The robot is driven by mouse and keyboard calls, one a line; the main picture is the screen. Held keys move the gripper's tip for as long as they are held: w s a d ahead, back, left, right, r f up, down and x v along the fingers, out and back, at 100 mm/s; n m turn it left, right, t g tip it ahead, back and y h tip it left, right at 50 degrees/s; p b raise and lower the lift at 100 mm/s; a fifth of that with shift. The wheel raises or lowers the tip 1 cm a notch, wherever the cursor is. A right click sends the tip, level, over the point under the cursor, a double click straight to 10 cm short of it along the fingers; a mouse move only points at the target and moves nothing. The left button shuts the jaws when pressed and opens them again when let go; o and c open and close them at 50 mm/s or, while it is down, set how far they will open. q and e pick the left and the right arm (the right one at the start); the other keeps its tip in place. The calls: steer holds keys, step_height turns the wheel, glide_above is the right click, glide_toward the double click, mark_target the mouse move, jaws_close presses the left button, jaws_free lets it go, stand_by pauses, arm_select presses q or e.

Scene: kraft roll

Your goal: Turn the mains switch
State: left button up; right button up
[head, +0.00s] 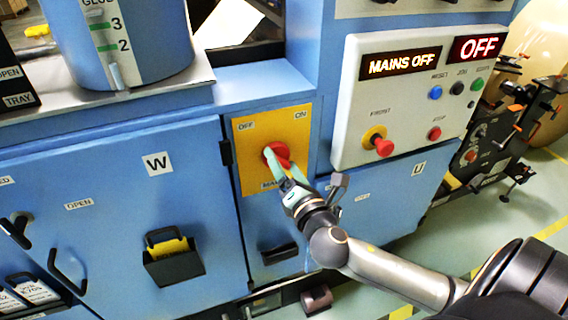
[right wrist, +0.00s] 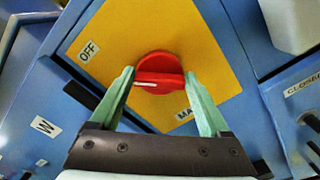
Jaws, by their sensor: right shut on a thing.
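The mains switch is a red rotary knob (head: 277,154) on a yellow plate (head: 248,178) on the blue machine front. The plate has OFF at its upper left and ON at its upper right. My right gripper (head: 277,158) reaches in from the lower right, its pale green fingers on the knob. In the right wrist view the knob (right wrist: 160,70) sits between the two fingertips (right wrist: 159,77), and a white line on its bar lies toward the left, the side of the OFF label (right wrist: 88,51). The lit display (head: 400,63) reads MAINS OFF. My left gripper is not in view.
Right of the switch is a white control panel (head: 350,120) with a red front knob (head: 381,146) and several buttons; its second display (head: 476,48) reads OFF. A blue glue pot (head: 120,45) stands at upper left. A black holder (head: 173,262) hangs on the door below.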

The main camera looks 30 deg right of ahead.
steer(key=c, duration=0.5)
steer(key=shift+c, duration=0.2)
steer(key=shift+m, duration=0.3)
steer(key=m, duration=0.3)
steer(key=shift+f, duration=0.1)
steer(key=m, duration=0.4)
steer(key=shift+d+f, duration=0.1)
steer(key=m, duration=0.5)
steer(key=shift+f, duration=0.1)
steer(key=m+p, duration=0.1)
steer(key=m, duration=0.4)
steer(key=shift+f, duration=0.15)
steer(key=shift+m, duration=0.3)
